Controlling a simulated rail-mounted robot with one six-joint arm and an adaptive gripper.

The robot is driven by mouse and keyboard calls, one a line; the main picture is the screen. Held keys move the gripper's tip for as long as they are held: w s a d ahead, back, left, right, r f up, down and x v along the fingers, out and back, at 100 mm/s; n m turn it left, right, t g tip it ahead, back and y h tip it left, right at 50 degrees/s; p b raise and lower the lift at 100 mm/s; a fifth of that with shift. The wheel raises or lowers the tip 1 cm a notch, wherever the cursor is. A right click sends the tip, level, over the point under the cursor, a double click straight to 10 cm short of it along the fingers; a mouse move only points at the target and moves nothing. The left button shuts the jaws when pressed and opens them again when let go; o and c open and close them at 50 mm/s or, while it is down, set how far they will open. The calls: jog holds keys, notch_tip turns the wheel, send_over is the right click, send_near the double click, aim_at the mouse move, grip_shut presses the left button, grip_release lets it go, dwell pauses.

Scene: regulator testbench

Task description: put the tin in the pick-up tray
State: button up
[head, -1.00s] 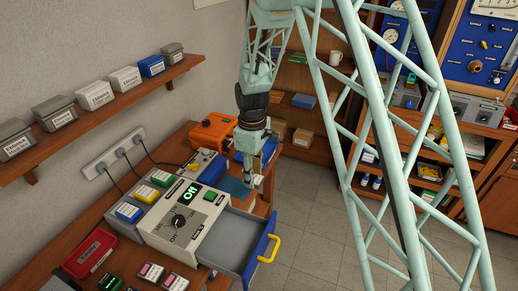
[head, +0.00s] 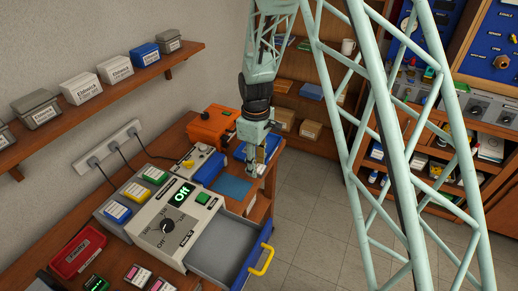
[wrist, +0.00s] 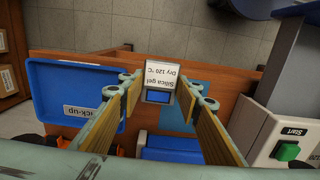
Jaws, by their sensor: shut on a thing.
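My gripper (wrist: 160,92) is shut on a small pale tin (wrist: 161,72) with a white "Silica gel Dry 120 °C" label and a blue window, one pad on each side. The blue pick-up tray (wrist: 75,80) lies left of the tin in the wrist view, apart from it, and looks empty. In the head view my gripper (head: 257,166) hangs over the far end of the bench, by the blue mat (head: 232,188). The tray (head: 271,144) is partly hidden behind it there, and the tin is hard to make out.
The grey control unit (head: 165,228) reads "Off", and its drawer (head: 222,247) is pulled out with nothing visible inside. An orange case (head: 212,125) stands near the wall. A green Start button (wrist: 287,151) shows at right in the wrist view. Floor (head: 320,200) lies beyond the bench edge.

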jog(key=w, duration=0.5)
jog(key=w+f, duration=0.1)
jog(key=w, duration=0.4)
jog(key=w+a, duration=0.1)
jog(key=w, duration=0.4)
jog(key=shift+w+f, duration=0.2)
jog(key=shift+f, duration=0.05)
jog(key=shift+w, duration=0.15)
jog(key=shift+w+f, duration=0.15)
jog(key=shift+f, duration=1.6)
jog(key=shift+f, duration=0.15)
jog(key=o, duration=0.9)
jog(key=shift+r, duration=0.2)
